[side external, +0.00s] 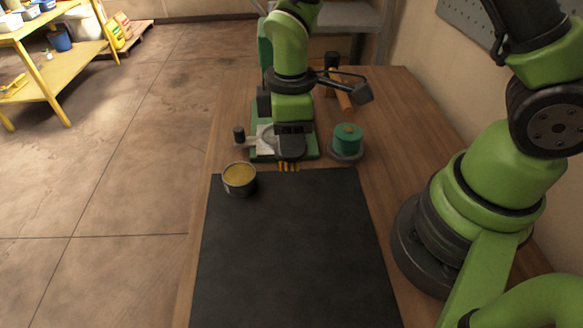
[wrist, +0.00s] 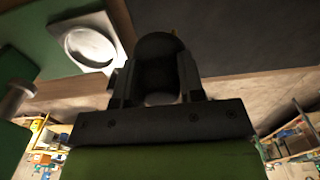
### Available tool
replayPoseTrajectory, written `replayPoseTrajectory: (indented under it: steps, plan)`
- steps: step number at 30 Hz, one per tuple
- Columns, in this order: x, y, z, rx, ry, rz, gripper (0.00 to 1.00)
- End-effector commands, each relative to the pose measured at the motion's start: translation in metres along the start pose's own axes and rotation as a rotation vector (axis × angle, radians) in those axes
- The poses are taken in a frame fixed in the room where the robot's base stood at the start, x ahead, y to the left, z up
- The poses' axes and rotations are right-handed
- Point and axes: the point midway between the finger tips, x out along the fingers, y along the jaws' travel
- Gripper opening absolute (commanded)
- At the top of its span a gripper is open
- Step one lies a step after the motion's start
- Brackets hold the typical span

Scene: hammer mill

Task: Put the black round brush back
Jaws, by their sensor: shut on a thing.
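My gripper (side external: 290,143) points down over the front edge of the green machine base (side external: 312,154), near the black mat. In the wrist view its fingers (wrist: 155,88) are shut on a dark rounded thing, which looks like the black round brush (wrist: 160,58). The brush hides most of the space between the fingers. A white plate with a round recess (wrist: 90,45) lies on green to the left of the brush in the wrist view. In the side view the brush is hard to tell from the dark gripper.
A round tin with yellow contents (side external: 239,177) stands at the mat's back left corner. A green spool-like thing (side external: 347,140) stands right of the machine. A hammer (side external: 340,88) lies behind. The black mat (side external: 290,250) is otherwise clear.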

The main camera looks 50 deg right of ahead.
Motion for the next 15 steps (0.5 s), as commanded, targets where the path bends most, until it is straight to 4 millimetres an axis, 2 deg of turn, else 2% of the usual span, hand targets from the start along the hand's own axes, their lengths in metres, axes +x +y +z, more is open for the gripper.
replayPoseTrajectory:
  steps: [1, 5, 12, 15]
  plan:
    - [0.009, 0.000, 0.001, 0.001, -0.005, -0.003, 0.17]
    - [0.021, 0.000, 0.001, 0.003, -0.002, -0.001, 0.17]
    - [0.055, 0.000, 0.001, 0.004, -0.002, -0.002, 0.17]
    - [0.062, 0.001, 0.001, 0.004, 0.000, 0.000, 0.17]
